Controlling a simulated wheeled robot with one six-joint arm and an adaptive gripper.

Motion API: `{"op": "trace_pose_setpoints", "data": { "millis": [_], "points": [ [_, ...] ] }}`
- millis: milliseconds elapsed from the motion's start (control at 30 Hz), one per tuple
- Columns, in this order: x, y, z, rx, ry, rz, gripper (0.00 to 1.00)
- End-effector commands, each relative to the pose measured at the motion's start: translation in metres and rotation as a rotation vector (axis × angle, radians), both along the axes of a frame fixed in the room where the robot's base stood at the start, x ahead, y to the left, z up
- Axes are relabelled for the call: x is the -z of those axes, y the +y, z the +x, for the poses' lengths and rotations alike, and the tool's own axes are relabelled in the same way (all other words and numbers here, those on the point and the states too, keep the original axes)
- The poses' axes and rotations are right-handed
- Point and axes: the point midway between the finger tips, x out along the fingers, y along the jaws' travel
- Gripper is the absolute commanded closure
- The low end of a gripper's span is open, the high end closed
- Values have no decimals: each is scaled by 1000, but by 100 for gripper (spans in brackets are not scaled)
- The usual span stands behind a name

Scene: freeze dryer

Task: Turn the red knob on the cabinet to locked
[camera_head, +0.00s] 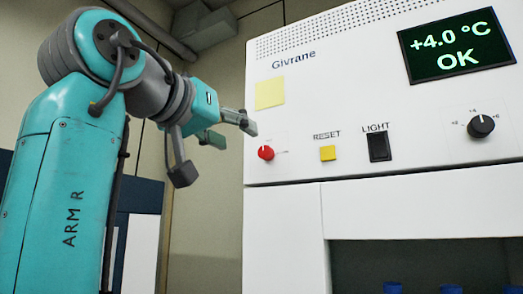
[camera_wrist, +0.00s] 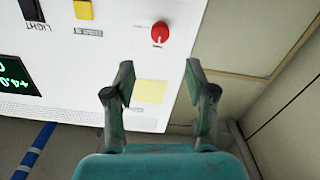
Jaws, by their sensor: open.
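The red knob (camera_head: 266,153) is small and round, at the lower left of the white cabinet's upper panel (camera_head: 350,90). Faint markings sit beside it, too small to read, and I cannot tell its setting. In the wrist view, which is turned upside down, the red knob (camera_wrist: 160,32) shows beyond the fingertips, roughly in line with the gap between them. My gripper (camera_head: 232,130) is open and empty, up and left of the knob in the head view, and apart from it. It also shows in the wrist view (camera_wrist: 158,74), fingers spread.
A yellow note (camera_head: 270,93) is stuck above the knob. To its right are the yellow RESET button (camera_head: 327,153), the black LIGHT switch (camera_head: 379,147) and a black dial (camera_head: 481,126). A display (camera_head: 457,46) reads +4.0 °C OK. Blue-capped items stand behind the lower window.

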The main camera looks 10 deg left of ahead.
Motion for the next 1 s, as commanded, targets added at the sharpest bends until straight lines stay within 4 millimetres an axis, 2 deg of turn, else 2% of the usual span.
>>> {"op": "trace_pose_setpoints", "data": {
  "millis": [500,700,1000],
  "points": [
    [0,-29,78,1,1,-2,44],
    [0,-33,92,-1,-1,0,44],
    [0,-34,94,-1,-1,0,44]
  ]
}}
